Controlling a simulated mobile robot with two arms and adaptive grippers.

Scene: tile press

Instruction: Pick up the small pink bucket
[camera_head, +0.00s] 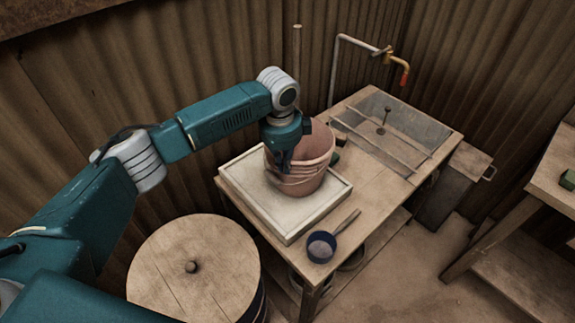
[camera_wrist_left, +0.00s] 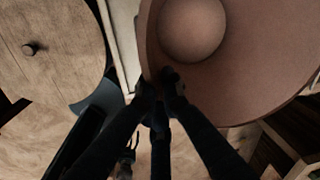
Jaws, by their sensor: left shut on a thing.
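The small pink bucket (camera_head: 312,163) is upright over the pale framed tray on the wooden table. I cannot tell whether its base touches the tray. My left gripper (camera_head: 284,160) comes down from above and is shut on the near left side of the bucket's rim, partly hiding that side. In the left wrist view, the gripper's dark fingers (camera_wrist_left: 160,82) pinch the bucket's wall (camera_wrist_left: 245,85) at its edge. The round bottom (camera_wrist_left: 192,28) shows inside. My right gripper is in neither view.
The pale tray (camera_head: 235,180) lies under the bucket. A dark blue ladle (camera_head: 321,247) lies at the table's front corner. A sink with a clear cover (camera_head: 400,125) is at the back right. A barrel with a wooden lid (camera_head: 195,270) stands at the front left.

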